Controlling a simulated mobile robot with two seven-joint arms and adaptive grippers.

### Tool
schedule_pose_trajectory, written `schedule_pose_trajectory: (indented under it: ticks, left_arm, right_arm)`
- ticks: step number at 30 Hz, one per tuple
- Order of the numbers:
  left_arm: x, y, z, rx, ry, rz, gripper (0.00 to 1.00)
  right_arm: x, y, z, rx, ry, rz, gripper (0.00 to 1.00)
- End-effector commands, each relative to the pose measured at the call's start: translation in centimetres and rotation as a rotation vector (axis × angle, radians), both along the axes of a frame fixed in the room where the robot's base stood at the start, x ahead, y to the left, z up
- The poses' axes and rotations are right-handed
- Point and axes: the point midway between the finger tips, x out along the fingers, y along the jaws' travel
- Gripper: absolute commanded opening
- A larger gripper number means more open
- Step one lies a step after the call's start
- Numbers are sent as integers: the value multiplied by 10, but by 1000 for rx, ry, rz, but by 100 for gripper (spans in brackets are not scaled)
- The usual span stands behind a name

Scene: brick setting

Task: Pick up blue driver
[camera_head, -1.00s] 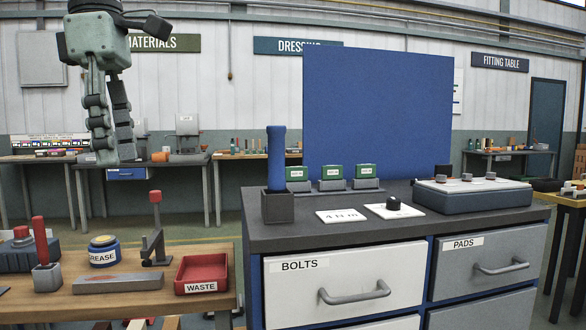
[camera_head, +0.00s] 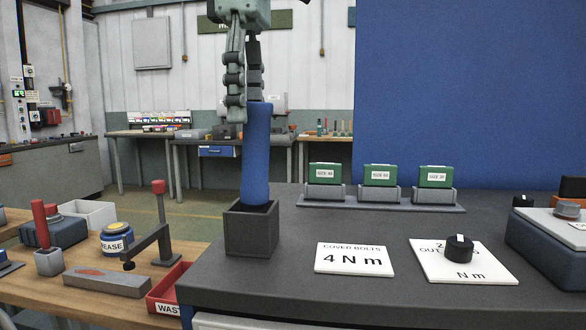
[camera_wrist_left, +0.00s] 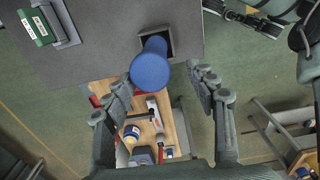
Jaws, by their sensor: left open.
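The blue driver (camera_head: 256,155) stands upright in a dark grey square holder (camera_head: 251,232) at the left front corner of the dark cabinet top. Only its blue handle shows; its lower end is hidden in the holder. My left gripper (camera_head: 246,112) points down at the top of the handle, its fingers overlapping it in the head view. In the left wrist view the round blue end of the driver (camera_wrist_left: 150,72) lies just beyond and between the open fingertips (camera_wrist_left: 163,84). The fingers do not appear to touch it.
Green cased blocks (camera_head: 380,175) stand in a rack behind the holder, before a tall blue panel (camera_head: 470,90). White cards (camera_head: 355,259) and a black knob (camera_head: 459,248) lie to the right. A lower wooden bench at left holds a red waste tray (camera_head: 168,290).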

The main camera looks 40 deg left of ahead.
Motion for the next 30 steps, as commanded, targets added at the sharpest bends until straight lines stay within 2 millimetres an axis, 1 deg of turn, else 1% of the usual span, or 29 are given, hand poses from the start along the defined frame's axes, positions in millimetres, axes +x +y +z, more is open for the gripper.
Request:
schedule_pose_trajectory:
  ticks: [5,14,18,21,24,30]
  left_arm:
    - [0,0,-4,0,1,-1,57]
    - [-2,1,-39,-1,3,-2,57]
    - [-3,3,-60,-1,3,-3,57]
    - [-3,3,-72,-2,1,-1,57]
    - [-2,3,-78,0,1,0,57]
    - [-2,3,-79,0,0,0,57]
  right_arm:
    - [-6,0,-2,0,11,-1,51]
    - [-13,6,-6,10,26,-7,51]
    - [-14,9,-6,14,27,-8,51]
    - [-13,9,-4,15,21,-6,51]
    - [-13,8,-6,13,18,-5,51]
    - [-14,3,-9,4,23,-2,51]
